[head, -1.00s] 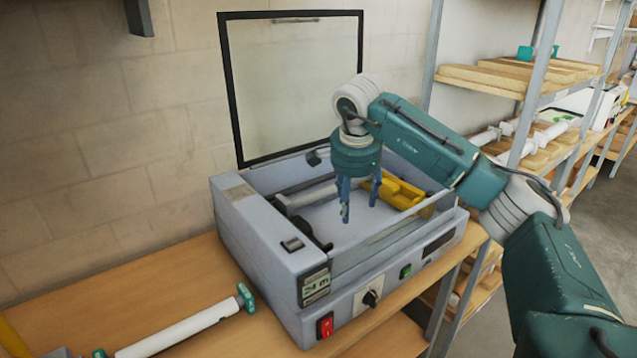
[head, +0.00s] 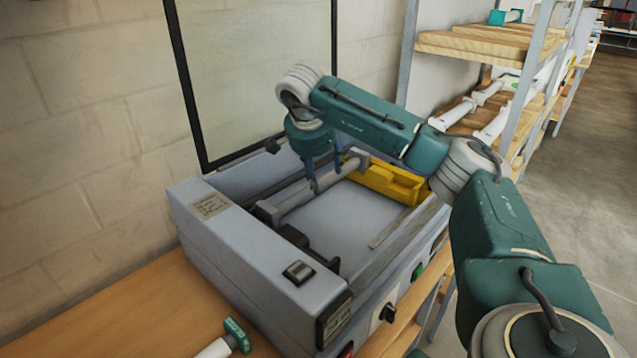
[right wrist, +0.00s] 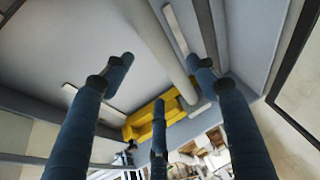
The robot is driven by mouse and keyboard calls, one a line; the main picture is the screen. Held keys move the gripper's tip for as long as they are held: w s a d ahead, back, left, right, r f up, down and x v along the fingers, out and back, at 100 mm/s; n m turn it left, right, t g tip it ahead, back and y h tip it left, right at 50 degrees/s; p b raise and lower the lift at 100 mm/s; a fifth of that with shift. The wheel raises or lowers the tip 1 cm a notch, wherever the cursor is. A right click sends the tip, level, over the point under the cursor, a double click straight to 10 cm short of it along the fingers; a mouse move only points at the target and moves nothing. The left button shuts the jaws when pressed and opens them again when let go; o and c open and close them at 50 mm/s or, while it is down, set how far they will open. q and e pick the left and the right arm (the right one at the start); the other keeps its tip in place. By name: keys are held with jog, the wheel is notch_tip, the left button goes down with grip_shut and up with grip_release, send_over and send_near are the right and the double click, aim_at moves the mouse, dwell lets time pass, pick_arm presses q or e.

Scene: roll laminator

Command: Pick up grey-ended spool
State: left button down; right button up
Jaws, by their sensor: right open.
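A grey spool (head: 295,201) lies inside the open laminator (head: 255,250), along its back side, with a pale grey end near the yellow block. It also shows in the right wrist view (right wrist: 158,45), running between my fingers. My right gripper (head: 326,178) is open, pointing down over the spool; its fingers show in the right wrist view (right wrist: 160,78). Fingers hide part of the spool, and I cannot tell whether they touch it. A teal-ended white spool (head: 228,340) lies on the table at the lower left. My left gripper is not in view.
The laminator's framed clear lid (head: 270,60) stands raised behind my right gripper. A yellow block (head: 385,181) sits inside the laminator's right end. The shelf rack (head: 480,48) on the right holds white spools (head: 490,130). The wooden table (head: 120,310) is bare at left.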

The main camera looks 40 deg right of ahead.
jog(key=f+p, duration=0.1)
jog(key=w+f+p, duration=0.1)
jog(key=f, duration=0.1)
jog(key=shift+w+d+f, duration=0.15)
jog(key=shift+f, duration=0.1)
jog(key=shift+p+x, duration=0.35)
jog(key=shift+x, duration=0.7)
jog(key=shift+f, duration=0.15)
jog(key=c, duration=1.3)
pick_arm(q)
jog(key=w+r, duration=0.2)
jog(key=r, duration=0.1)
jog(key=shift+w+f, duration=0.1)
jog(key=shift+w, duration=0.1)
